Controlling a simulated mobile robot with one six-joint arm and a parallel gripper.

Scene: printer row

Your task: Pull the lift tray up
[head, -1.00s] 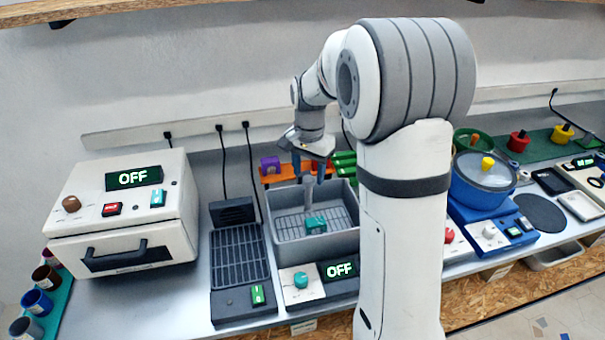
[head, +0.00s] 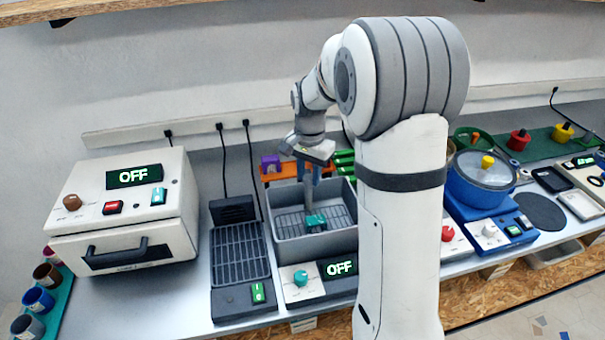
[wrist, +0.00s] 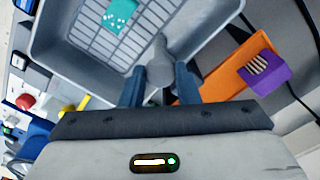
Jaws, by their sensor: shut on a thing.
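The lift tray (head: 289,222) is a grey wire grid low inside a grey basin (head: 346,188), with an upright grey handle post (head: 308,194). The post also shows in the wrist view (wrist: 160,70), beside the grid (wrist: 137,45). A teal block (head: 316,223) sits on the grid and appears in the wrist view (wrist: 120,14) too. My gripper (head: 309,176) points down above the basin. Its two blue fingers are shut on the top of the post, one on each side. My arm hides part of the basin's right side.
A control box (head: 301,284) with a teal knob and an OFF display stands before the basin. A dark grill rack (head: 240,255) is at its left. Behind it is an orange tray (head: 285,179) with a purple block (head: 270,163). A blue pot (head: 482,185) stands right.

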